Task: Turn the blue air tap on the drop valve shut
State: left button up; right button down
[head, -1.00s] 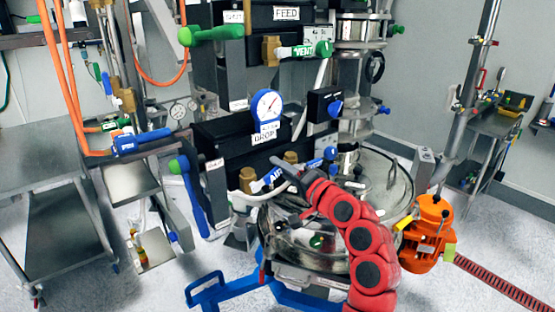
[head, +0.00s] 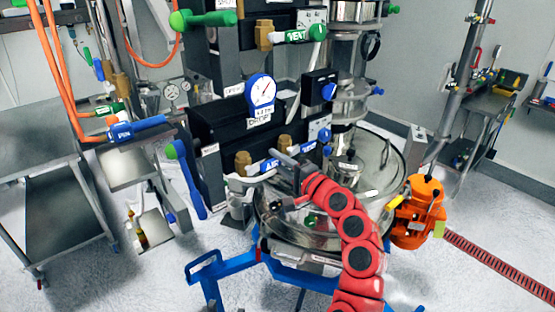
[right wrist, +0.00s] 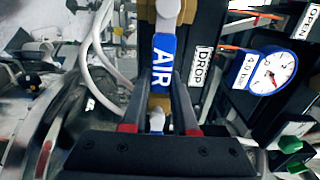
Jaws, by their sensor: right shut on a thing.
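The blue air tap handle, lettered AIR (head: 264,166), sits beside a brass fitting on the DROP valve unit (head: 215,133). In the right wrist view the blue handle (right wrist: 164,62) runs down from its brass body (right wrist: 168,10) between my fingers. My right gripper (head: 290,168) reaches it from the right on my red arm. In the right wrist view my right gripper (right wrist: 158,103) is shut on the handle's lower part, one finger on each side. The far end of the handle is partly hidden by the gripper. My left gripper is not in view.
A second blue handle (head: 303,150) is close to the right of the AIR handle. A blue pressure gauge (head: 261,90) is above. The round steel vessel (head: 385,170) stands behind my arm. White hoses (right wrist: 100,60) pass left of the fingers. An orange motor (head: 418,210) is to the right.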

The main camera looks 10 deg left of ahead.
jog(key=shift+f, duration=0.1)
jog(key=c, duration=0.7)
grip_release()
jog(key=shift+d, duration=0.1)
jog(key=b+v, duration=0.5)
jog(key=v, duration=1.2)
jog(key=shift+s+d, duration=0.1)
jog(key=shift+s, duration=0.05)
